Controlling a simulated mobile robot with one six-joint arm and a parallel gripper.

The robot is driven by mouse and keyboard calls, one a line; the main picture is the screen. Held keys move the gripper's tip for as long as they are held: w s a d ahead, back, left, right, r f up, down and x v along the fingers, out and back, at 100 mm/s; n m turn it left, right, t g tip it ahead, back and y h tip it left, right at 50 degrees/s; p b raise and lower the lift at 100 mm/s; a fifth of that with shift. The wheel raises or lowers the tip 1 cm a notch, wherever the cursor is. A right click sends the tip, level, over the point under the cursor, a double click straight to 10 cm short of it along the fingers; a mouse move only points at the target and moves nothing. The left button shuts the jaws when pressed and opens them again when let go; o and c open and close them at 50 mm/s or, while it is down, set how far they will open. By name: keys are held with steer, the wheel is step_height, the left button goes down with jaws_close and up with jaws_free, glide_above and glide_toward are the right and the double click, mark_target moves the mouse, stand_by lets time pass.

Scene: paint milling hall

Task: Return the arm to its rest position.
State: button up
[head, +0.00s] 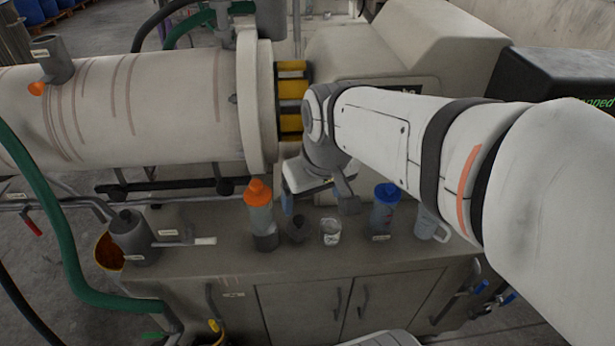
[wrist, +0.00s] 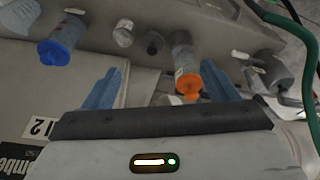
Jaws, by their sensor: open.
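My arm reaches in from the right in the head view, over the cabinet top. My gripper (head: 318,203) is open above the row of vessels, in front of the machine. In the wrist view my gripper (wrist: 160,88) shows two blue fingers spread wide with nothing held between them. The orange-capped bottle (head: 262,222) stands just left of the gripper; in the wrist view it (wrist: 185,62) appears beside the right finger. Whether they touch cannot be told.
On the cabinet top (head: 215,258) stand a small dark piece (head: 296,229), a metal cup (head: 330,232), a blue-capped bottle (head: 384,212), a pale mug (head: 428,226) and a grey pot (head: 133,238). The large mill cylinder (head: 170,110) lies behind. A green hose (head: 62,235) hangs at left.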

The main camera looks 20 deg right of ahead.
steer(key=shift+m, duration=0.9)
steer(key=s, duration=0.1)
steer(key=s+d+f, duration=0.1)
steer(key=s, duration=0.2)
steer(key=shift+s+d+f, duration=0.3)
steer(key=shift+s+f, duration=0.1)
